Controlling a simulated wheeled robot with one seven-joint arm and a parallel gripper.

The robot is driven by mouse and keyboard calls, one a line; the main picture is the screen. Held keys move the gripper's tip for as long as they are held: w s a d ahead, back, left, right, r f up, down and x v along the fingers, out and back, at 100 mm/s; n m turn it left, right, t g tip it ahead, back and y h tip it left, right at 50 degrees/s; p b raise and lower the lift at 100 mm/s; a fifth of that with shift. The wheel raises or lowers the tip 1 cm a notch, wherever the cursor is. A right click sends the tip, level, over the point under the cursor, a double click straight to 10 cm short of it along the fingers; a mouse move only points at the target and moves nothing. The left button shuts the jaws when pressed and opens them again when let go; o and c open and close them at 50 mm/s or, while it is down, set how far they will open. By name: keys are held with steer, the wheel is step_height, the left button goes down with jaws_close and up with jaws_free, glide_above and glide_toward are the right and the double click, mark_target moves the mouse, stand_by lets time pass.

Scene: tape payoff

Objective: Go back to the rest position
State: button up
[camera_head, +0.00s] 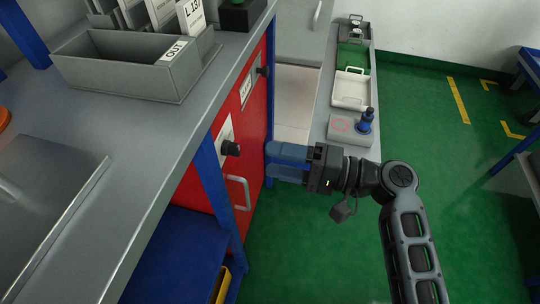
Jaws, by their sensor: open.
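My gripper (286,162) is at the middle of the head view, at the end of my arm, which comes up from the lower right. Its two blue fingers point left and are apart, with nothing between them. The fingertips are close to the blue post and red door (255,120) of the bench in the picture; whether they touch cannot be told.
The grey bench top (120,135) at left carries a grey tray marked OUT (130,70). The red cabinet has a black knob (230,148) and a handle (240,193). A narrow shelf holds bins and a blue-topped item (365,122).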

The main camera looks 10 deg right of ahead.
stand_by(0.4)
steer(key=s+d+f+m+t+h, duration=0.2)
steer(key=s+d+f+h, duration=0.25)
steer(key=s+f, duration=0.25)
steer(key=s+d+f+m+t+h, duration=0.1)
steer(key=s+d+f+t+h, duration=0.15)
steer(key=s+f+h, duration=0.45)
steer(key=s+d+r+n+h, duration=0.1)
steer(key=s+d+r+h, duration=0.15)
steer(key=s+d, duration=0.5)
steer(key=s+d+r+n+t+h, duration=0.1)
steer(key=s+r+n+t+h, duration=0.4)
steer(key=s+r, duration=0.9)
step_height(320, 180, up, 14)
steer(key=w+y+p, duration=0.1)
steer(key=y+p, duration=0.1)
steer(key=p, duration=1.1)
steer(key=shift+d+r+n+g, duration=0.15)
steer(key=shift+n+g, duration=0.25)
steer(key=shift+g, duration=0.05)
steer(key=shift+c, duration=0.2)
